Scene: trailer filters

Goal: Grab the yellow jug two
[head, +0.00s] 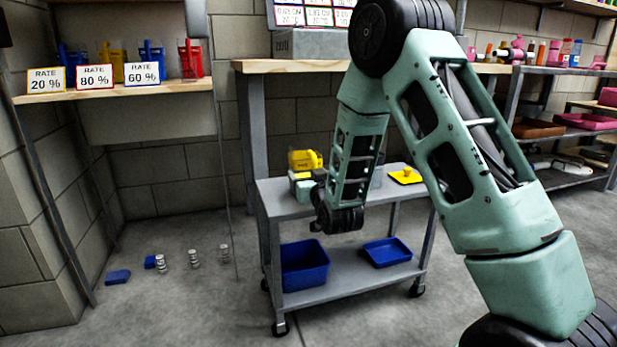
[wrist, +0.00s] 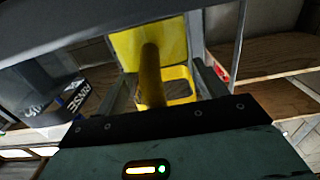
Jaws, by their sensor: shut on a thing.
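A yellow jug (head: 305,159) shows at the left end of the grey cart's top, beside my gripper (head: 310,177). In the wrist view my gripper (wrist: 165,92) has its two fingers on either side of the yellow jug (wrist: 178,45), and its upright handle stands between them. The jaws are shut on it. The jug's lower part is hidden behind my gripper in the head view, so I cannot tell whether it touches the cart top. Another yellow jug (head: 111,64) stands on the wall shelf at the left, among blue and red ones.
The grey cart (head: 345,285) carries a yellow tray (head: 397,179) on top and two blue bins (head: 303,266) below. A grey container marked RINSE (wrist: 50,95) shows in the wrist view. Small metal weights (head: 194,259) and blue pieces lie on the floor at left.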

